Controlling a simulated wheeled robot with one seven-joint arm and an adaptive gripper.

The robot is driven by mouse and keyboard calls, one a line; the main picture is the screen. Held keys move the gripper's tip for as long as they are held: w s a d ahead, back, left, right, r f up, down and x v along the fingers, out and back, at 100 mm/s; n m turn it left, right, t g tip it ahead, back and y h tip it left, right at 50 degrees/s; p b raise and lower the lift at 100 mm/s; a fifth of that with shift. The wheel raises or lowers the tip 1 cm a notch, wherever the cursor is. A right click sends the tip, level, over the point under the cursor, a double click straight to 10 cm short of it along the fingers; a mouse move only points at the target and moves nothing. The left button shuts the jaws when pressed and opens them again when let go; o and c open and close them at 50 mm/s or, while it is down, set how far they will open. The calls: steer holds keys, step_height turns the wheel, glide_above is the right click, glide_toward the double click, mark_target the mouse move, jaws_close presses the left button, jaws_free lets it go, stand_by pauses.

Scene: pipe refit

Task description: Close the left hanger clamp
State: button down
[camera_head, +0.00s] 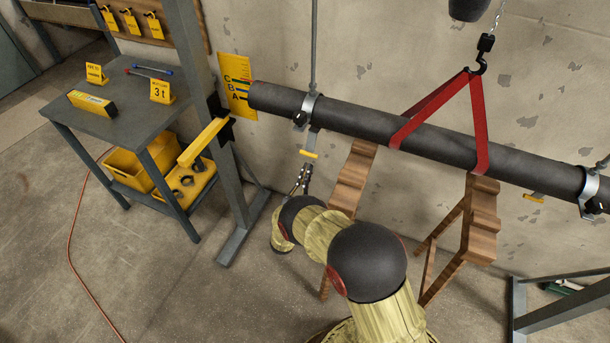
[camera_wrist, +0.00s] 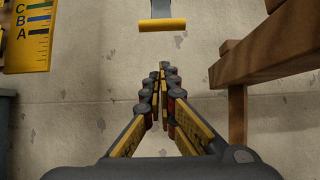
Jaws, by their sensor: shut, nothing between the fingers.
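The left hanger clamp (camera_head: 305,108) hangs on a rod and sits around the left end of the dark pipe (camera_head: 350,119). Its lower strap hangs down below the pipe and ends in a yellow tab (camera_head: 309,154). In the wrist view the yellow tab (camera_wrist: 162,25) is at the top centre, ahead of my gripper. My gripper (camera_head: 304,168) is just below the tab in the head view, apart from it as far as I can tell. In the wrist view my gripper (camera_wrist: 162,72) has its fingertips together and holds nothing.
A red sling (camera_head: 480,125) on a hook holds the pipe. Wooden stands (camera_head: 352,175) are below it, one close right of my gripper. The right hanger clamp (camera_head: 592,190) is at the far right. A yellow letter gauge (camera_head: 237,85) and grey post (camera_head: 205,100) are left.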

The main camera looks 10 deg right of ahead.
steer(key=b+x, duration=0.2)
steer(key=x, duration=0.4)
steer(key=shift+s+a+r, duration=0.35)
steer(key=shift+s+a, duration=0.2)
steer(key=shift+s, duration=0.25)
steer(key=shift+s+a+r, duration=0.35)
steer(key=shift+s+a, duration=0.2)
steer(key=shift+s, duration=0.2)
steer(key=shift+a+r, duration=0.1)
